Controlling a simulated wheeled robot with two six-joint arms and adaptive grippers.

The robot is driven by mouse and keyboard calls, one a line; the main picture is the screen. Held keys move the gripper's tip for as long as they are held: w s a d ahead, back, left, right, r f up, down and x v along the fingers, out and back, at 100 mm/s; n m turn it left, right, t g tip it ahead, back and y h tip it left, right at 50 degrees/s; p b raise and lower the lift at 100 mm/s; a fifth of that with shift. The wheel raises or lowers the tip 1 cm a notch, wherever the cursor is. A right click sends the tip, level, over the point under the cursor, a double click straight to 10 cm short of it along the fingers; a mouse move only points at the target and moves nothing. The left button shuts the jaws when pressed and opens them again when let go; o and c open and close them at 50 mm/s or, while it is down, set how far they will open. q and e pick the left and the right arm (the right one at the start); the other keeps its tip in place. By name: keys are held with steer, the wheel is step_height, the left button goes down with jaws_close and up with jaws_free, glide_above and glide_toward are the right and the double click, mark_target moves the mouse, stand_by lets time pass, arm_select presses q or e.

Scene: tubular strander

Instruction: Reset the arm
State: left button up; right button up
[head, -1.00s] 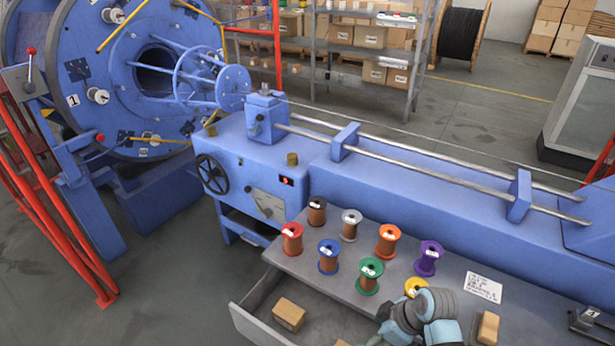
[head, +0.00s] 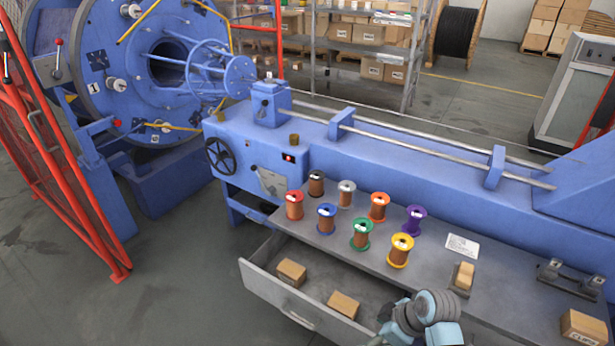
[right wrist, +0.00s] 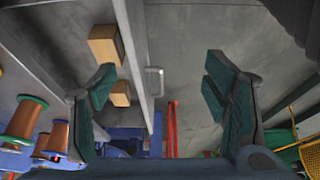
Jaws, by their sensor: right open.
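My right arm (head: 422,316) shows at the bottom of the head view, just below the open drawer and table edge; its fingers cannot be made out there. In the right wrist view my right gripper (right wrist: 160,98) has its two dark green fingers wide apart with nothing between them. Beyond the fingers lie the grey floor and the drawer edge. My left gripper is in neither view.
Several coloured spools, such as the yellow one (head: 401,250), stand on the grey table (head: 440,275). The open drawer (head: 262,283) holds small boxes (head: 342,305). The blue strander (head: 400,165) runs behind. A red fence (head: 75,170) stands left.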

steer(key=s+d+r+m+h, duration=0.1)
steer(key=s+d+m, duration=0.2)
steer(key=s, duration=0.3)
steer(key=s+d+r+m+t+h, duration=0.1)
steer(key=s+d+m+h, duration=0.2)
steer(key=s, duration=0.4)
steer(key=s+d+r+m, duration=0.1)
steer(key=s+d+m, duration=0.1)
steer(key=s+m, duration=0.3)
steer(key=s+d+f+g+b, duration=0.1)
steer(key=s+f, duration=0.1)
steer(key=f, duration=0.9)
steer(key=s+d+f+b, duration=0.1)
steer(key=s+d+f, duration=0.1)
steer(key=f, duration=0.9)
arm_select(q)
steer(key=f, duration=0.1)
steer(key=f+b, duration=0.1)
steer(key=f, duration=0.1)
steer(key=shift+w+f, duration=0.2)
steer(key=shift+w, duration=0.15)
arm_select(e)
steer(key=s+f+g, duration=0.1)
steer(key=s+f, duration=1.2)
steer(key=shift+f, duration=0.25)
steer(key=shift+s, duration=0.1)
